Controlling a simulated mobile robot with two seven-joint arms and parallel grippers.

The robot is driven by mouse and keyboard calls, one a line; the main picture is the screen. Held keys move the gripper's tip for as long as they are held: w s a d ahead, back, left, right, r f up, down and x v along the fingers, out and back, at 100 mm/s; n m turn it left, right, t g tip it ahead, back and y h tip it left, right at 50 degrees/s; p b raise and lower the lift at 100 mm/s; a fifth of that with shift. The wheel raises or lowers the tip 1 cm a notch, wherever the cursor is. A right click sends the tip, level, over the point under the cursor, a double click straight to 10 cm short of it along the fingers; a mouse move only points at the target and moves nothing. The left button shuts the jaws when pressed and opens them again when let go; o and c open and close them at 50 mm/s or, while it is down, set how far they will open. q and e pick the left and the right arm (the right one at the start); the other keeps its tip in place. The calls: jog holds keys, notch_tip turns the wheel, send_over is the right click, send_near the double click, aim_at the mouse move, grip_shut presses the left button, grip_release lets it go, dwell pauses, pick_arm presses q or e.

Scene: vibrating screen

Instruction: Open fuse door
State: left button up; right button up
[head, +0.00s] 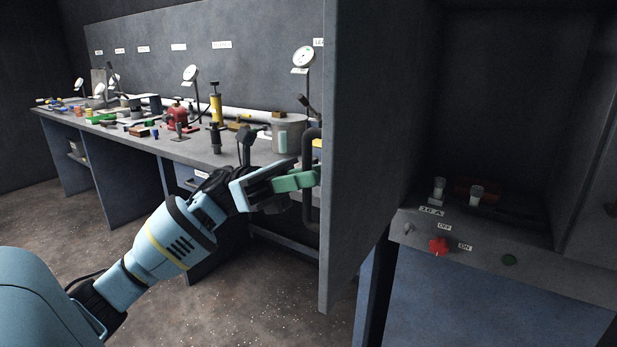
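The fuse door (375,130) is a tall grey panel standing swung out toward me, with the cabinet (500,110) open to its right. A dark bar handle (311,200) is on the door's left face. My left gripper (303,180) is at this handle, its green finger part reaching across or against it. I cannot tell whether the fingers close around the handle or only touch it. The fingertips are partly hidden by the handle and door. My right gripper is out of view.
A long workbench (195,150) with tools and gauges stands behind my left arm. Open floor (245,290) lies below.

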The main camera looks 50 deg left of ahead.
pick_arm(q)
jog(key=shift+o, duration=1.3)
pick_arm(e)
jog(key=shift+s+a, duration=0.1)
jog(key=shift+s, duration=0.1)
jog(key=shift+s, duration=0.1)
pick_arm(q)
jog(key=b+v, duration=0.1)
jog(key=v, duration=0.6)
jog(key=shift+a+b, duration=0.35)
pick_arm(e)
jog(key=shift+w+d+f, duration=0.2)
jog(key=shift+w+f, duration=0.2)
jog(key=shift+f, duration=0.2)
pick_arm(q)
jog(key=shift+s+f, duration=0.1)
jog(key=shift+f, duration=0.05)
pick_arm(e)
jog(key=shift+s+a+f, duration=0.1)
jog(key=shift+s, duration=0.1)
